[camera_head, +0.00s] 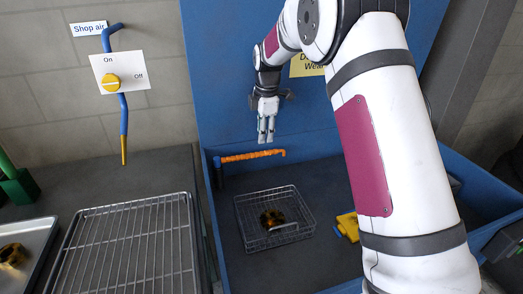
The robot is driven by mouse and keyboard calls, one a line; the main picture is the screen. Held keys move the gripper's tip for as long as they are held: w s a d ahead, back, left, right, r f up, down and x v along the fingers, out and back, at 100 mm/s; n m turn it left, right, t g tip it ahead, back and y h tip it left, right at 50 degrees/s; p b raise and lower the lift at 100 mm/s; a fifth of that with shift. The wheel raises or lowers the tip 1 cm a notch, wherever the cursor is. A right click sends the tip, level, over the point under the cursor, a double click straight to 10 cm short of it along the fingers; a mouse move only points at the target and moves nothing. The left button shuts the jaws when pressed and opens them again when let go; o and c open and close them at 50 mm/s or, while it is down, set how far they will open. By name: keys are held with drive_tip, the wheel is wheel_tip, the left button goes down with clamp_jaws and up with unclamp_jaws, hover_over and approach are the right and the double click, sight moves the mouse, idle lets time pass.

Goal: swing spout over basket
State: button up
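The orange spout (252,156) runs sideways from a dark post at the left edge of the blue wash basin, near its back wall. Its free end (282,152) points right, behind the wire basket (300,202). The basket sits on the basin floor and holds a brown ring-shaped part (271,219). From this view the spout lies beyond the basket's far edge.
A yellow object (348,226) lies in the basin right of the basket, partly behind my arm. A wire rack (125,250) and a tray (25,250) with a brown part stand on the left bench. A shop-air panel (120,72) and hose hang on the wall.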

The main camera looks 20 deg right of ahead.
sight(262, 153)
drive_tip(key=f, duration=0.2)
drive_tip(key=w+f, duration=0.1)
drive_tip(key=f, duration=0.5)
drive_tip(key=shift+w+f, duration=0.15)
drive_tip(key=shift+w, duration=0.15)
clamp_jaws()
